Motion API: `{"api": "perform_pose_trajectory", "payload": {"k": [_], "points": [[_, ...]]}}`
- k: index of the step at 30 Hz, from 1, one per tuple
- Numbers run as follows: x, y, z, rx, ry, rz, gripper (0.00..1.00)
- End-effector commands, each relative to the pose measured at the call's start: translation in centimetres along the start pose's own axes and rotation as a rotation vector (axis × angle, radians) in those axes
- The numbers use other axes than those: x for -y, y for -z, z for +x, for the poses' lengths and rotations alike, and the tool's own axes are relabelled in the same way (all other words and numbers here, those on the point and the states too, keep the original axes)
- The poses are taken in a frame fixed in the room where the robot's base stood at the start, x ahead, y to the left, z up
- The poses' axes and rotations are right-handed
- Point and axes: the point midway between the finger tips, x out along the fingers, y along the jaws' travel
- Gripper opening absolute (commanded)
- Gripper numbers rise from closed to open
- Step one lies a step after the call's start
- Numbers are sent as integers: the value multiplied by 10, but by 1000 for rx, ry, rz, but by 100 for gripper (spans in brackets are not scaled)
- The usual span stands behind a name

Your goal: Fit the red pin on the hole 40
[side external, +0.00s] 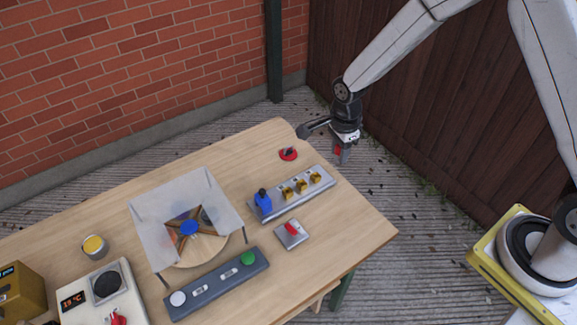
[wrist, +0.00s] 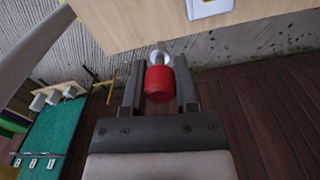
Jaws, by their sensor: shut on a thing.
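The red pin (wrist: 158,84) is a short red cylinder with a pale metallic end, held between the fingers of my gripper (wrist: 160,92) in the wrist view. In the side external view my gripper (side external: 342,155) hangs past the table's far right edge, with a bit of the red pin (side external: 338,151) showing. The gripper is shut on the pin, apart from the table. I cannot make out a hole marked 40 in either view.
On the wooden table (side external: 345,240) stand a grey bar (side external: 318,187) with a blue part and gold blocks, a red disc (side external: 288,154), a small plate with a red switch (side external: 291,233), a button panel (side external: 218,285) and a clear-shielded wheel (side external: 190,228). The table's right corner is clear.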

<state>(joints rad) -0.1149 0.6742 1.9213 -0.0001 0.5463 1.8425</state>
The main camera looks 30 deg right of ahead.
Motion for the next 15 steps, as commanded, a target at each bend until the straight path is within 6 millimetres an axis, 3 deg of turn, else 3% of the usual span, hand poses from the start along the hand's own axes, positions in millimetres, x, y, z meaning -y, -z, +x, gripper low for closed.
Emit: {"api": "perform_pose_trajectory", "payload": {"k": [6,15], "points": [[35,-22,24,0,-1,-1,0],[67,-46,52,0,0,-1,0]]}}
